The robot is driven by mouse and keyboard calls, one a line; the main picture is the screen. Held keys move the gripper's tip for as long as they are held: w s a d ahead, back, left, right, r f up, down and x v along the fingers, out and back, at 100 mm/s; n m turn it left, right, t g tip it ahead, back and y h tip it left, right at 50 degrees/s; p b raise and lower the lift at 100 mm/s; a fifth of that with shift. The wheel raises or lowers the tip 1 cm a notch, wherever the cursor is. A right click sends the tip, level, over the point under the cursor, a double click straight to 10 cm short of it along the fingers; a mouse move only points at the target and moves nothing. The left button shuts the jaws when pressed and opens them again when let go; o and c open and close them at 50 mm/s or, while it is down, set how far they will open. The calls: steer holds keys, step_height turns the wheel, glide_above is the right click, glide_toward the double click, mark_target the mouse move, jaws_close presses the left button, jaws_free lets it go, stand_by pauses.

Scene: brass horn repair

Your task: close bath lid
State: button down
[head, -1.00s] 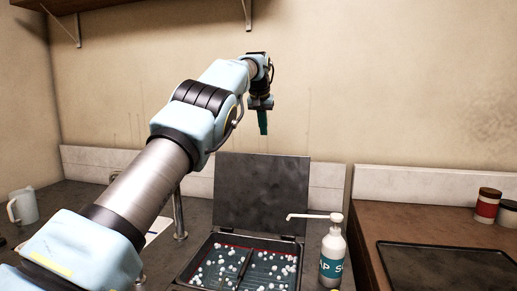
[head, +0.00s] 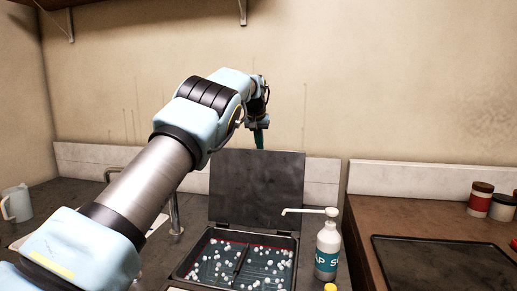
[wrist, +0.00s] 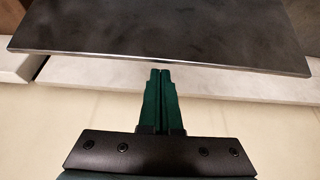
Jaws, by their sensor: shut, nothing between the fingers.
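The bath (head: 190,270) is a dark rectangular basin holding liquid and several white floating balls, in the head view's lower middle. Its dark grey lid (head: 257,190) stands open, roughly upright at the back edge. In the wrist view the lid (wrist: 160,30) fills the top, with its edge running across. My gripper (head: 259,140) is at the lid's top edge in the head view, its lower part hidden behind the lid. In the wrist view my gripper (wrist: 160,75) has its green fingers together and empty, tips close to the lid's edge. I cannot tell whether they touch it.
A soap bottle (head: 328,250) with a pump spout stands right of the bath, its spout reaching toward the lid. A tap (head: 175,215) is on the left. A dark tray (head: 445,262) and jars (head: 481,198) are on the right counter. The wall is behind the lid.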

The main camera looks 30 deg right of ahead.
steer(key=shift+s+a+r, duration=0.2)
steer(key=shift+s+a, duration=0.35)
steer(key=shift+s, duration=0.05)
steer(key=shift+a+f+b, duration=0.1)
steer(key=shift+b, duration=0.2)
